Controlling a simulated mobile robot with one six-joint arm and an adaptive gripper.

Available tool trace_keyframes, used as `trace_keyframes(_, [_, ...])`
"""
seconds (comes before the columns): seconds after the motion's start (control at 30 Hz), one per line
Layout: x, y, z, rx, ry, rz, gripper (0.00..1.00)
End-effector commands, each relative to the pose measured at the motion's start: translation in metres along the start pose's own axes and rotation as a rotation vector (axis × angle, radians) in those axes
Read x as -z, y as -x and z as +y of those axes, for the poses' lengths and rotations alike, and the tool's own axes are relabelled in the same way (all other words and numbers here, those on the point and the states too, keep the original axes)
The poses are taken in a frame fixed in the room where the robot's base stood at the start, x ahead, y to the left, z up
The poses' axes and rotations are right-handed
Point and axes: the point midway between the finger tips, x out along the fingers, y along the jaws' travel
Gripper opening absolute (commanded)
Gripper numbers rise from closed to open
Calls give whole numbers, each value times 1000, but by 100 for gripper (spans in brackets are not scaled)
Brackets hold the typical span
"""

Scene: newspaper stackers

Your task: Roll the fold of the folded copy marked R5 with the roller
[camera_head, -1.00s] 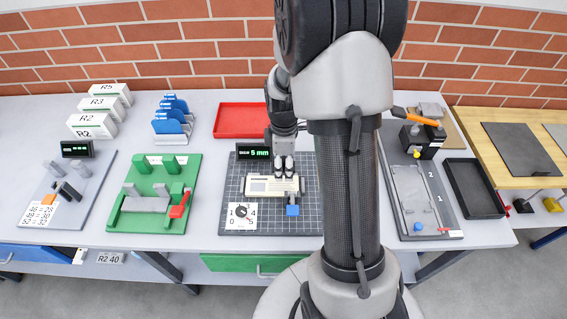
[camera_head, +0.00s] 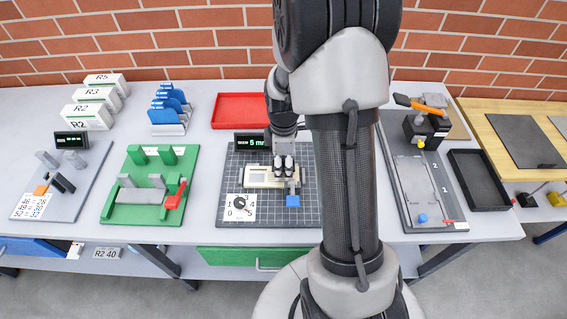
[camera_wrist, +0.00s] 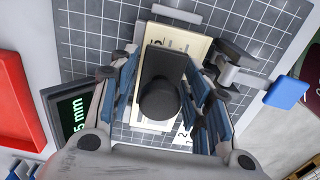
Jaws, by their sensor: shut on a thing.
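A cream folded copy (camera_head: 258,176) lies flat on the grey gridded board (camera_head: 298,216); it also shows under my gripper in the wrist view (camera_wrist: 146,112). My gripper (camera_head: 285,168) is over the right part of the copy. In the wrist view my gripper (camera_wrist: 165,85) is shut on a black tool with a round knob (camera_wrist: 160,100), probably the roller. The tool's underside is hidden, so I cannot tell whether it touches the copy. The copy's own mark is not readable.
The green fixture (camera_head: 150,214) stands left, the red tray (camera_head: 240,110) behind. White blocks (camera_head: 104,84) at back left bear R labels.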

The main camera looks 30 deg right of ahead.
Motion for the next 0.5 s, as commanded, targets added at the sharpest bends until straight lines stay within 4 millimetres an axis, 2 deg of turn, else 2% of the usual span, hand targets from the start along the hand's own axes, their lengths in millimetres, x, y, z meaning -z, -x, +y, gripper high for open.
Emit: trace_keyframes(0.5, [0,-7,0,0,0,0,13])
